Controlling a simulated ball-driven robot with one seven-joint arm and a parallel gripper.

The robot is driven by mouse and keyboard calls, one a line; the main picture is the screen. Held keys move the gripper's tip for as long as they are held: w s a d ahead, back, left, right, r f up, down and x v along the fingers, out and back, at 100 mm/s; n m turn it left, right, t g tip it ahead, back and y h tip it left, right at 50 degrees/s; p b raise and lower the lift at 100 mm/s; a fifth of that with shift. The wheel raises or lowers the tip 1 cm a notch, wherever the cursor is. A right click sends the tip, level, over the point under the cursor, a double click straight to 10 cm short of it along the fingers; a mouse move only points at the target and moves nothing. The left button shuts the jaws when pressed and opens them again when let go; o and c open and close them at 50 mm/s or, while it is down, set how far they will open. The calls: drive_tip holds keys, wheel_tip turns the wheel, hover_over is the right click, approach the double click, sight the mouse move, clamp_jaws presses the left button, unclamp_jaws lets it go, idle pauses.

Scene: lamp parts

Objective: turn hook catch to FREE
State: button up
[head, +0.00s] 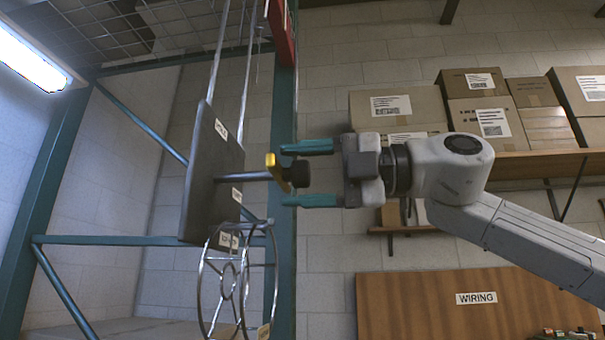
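The catch shows as a dark knob (300,175) with a yellow pointer piece (274,166) on a shaft. The shaft sticks out to the right from a dark upright plate (212,170). Several small white labels sit on the plate's edge, too small and slanted to read, so I cannot tell which one the pointer faces. My gripper (308,174) points left with its two teal fingers apart, one above and one below the knob. The knob lies between them in the picture, with a visible gap on both sides.
A round metal wire frame (228,285) hangs below the plate. A teal post (284,240) stands behind the knob. Cardboard boxes (400,105) sit on a shelf at the right, above a wooden panel (440,315) labelled WIRING. The space just below my gripper looks clear.

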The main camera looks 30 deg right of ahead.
drive_tip(key=b+v, duration=0.2)
drive_tip(key=v, duration=0.8)
drive_tip(key=shift+s+d+b, duration=0.2)
drive_tip(key=shift+d+b, duration=0.1)
drive_tip(key=shift+b, duration=0.05)
idle(0.3)
